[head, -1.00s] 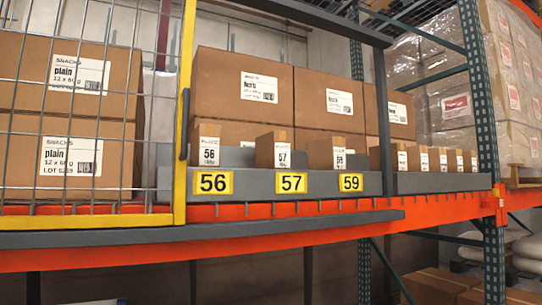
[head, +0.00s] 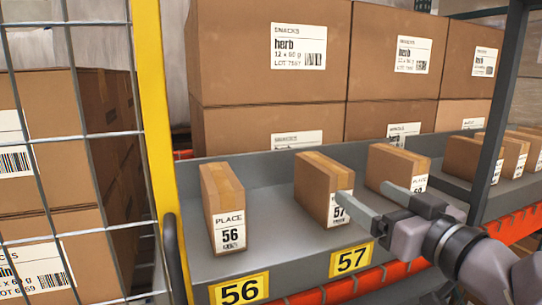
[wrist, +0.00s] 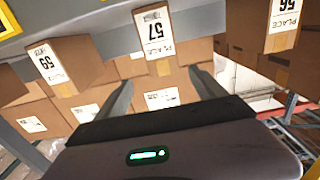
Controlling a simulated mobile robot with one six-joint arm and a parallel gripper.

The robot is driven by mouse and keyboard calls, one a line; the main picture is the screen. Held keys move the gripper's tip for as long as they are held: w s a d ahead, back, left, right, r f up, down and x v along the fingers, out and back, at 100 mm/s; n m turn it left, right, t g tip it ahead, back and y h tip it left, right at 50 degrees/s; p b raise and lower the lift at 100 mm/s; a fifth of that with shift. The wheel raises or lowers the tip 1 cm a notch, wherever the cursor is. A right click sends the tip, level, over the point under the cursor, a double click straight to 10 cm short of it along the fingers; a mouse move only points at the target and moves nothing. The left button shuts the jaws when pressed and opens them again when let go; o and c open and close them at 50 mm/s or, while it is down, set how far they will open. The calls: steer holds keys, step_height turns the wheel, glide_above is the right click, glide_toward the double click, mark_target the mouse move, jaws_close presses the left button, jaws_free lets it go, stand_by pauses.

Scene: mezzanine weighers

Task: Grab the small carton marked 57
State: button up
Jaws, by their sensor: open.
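The small carton marked 57 (head: 313,188) stands upright on a grey tray ledge (head: 300,268), above the yellow 57 tag (head: 351,260). In the wrist view, which looks upside down, the carton (wrist: 154,32) sits ahead, roughly between the finger lines. My gripper (head: 366,193) is open and empty, coming from the right in front of the carton. In the head view, one fingertip overlaps the carton's right edge; I cannot tell if it touches. In the wrist view the two fingers (wrist: 160,80) are spread wide.
Carton 56 (head: 222,200) stands to the left and carton 59 (head: 397,168) to the right. Large snack boxes (head: 260,90) fill the space behind. A yellow post (head: 156,130) and wire mesh (head: 60,150) bound the left; a dark upright (head: 499,110) stands at right.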

mark_target(344, 183)
steer(key=x, duration=0.9)
steer(key=shift+w+a+f+p, duration=0.25)
steer(key=shift+p, duration=0.15)
steer(key=p+x, duration=0.1)
steer(key=x, duration=0.5)
steer(key=shift+a+r, duration=0.1)
steer(key=shift+a, duration=0.05)
steer(key=shift+s+r, duration=0.1)
steer(key=shift+s, duration=0.4)
steer(key=shift+c, duration=1.3)
steer(key=shift+r, duration=0.1)
steer(key=c, duration=0.3)
steer(key=shift+w, duration=0.1)
jaws_close()
